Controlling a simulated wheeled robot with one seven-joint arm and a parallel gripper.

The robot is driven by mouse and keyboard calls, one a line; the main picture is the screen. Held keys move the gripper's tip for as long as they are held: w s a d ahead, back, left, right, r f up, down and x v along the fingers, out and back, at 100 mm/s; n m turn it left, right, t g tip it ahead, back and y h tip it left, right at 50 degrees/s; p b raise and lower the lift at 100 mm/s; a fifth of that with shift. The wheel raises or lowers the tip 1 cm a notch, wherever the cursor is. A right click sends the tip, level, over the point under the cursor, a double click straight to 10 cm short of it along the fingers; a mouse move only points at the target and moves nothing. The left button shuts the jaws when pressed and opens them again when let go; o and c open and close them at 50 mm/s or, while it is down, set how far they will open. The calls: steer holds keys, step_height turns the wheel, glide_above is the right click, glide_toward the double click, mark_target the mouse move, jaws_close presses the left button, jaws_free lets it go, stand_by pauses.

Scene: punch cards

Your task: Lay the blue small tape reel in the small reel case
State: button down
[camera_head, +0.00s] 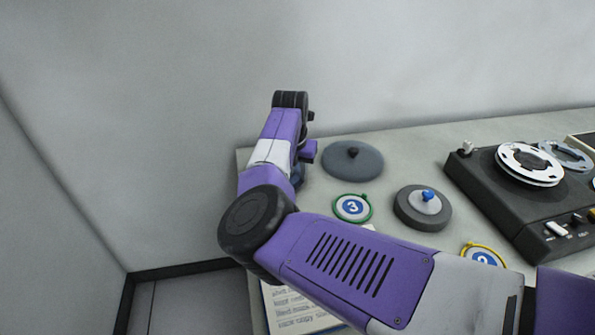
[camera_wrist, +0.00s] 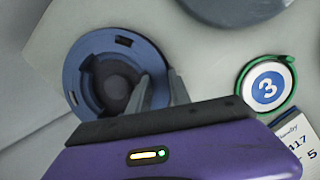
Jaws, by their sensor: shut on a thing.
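The blue small tape reel (camera_wrist: 76,74) shows in the wrist view as a blue ring with slots and a dark round centre. My gripper (camera_wrist: 160,76) is shut on its right side, one finger at the inner opening and one at the outer edge. In the head view my arm hides the gripper and most of the reel; a dark blue bit (camera_head: 298,176) shows beside the arm. I cannot tell whether the reel touches the surface below. A round dark grey holder (camera_head: 402,213) with a pale disc and blue knob may be the small reel case; I cannot be sure.
A large grey disc with a black knob (camera_head: 340,164) lies right of my gripper. Green-ringed badge 3 (camera_head: 352,208) and a yellow-ringed badge 2 (camera_head: 484,258) lie nearer. A tape machine (camera_head: 490,198) stands at right. Paper (camera_head: 296,312) lies in front; the wall is behind.

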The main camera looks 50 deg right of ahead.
steer(key=shift+f, duration=0.4)
steer(key=c, duration=1.1)
jaws_free()
steer(key=shift+c, duration=0.2)
steer(key=c, duration=0.3)
steer(key=shift+c, duration=0.2)
steer(key=shift+r, duration=0.1)
steer(key=shift+w+d+r+p+v, duration=0.15)
steer(key=shift+d+p+v, duration=0.15)
steer(key=shift+p+v, duration=0.95)
steer(key=shift+w+d+p+v, duration=0.25)
steer(key=shift+p+v, duration=0.65)
steer(key=shift+v, duration=0.7)
steer(key=shift+w+d+r+p+v, duration=0.1)
steer(key=shift+d+p+v, duration=0.25)
steer(key=shift+p+v, duration=0.9)
steer(key=shift+a+r, duration=0.1)
steer(key=shift+r, duration=0.05)
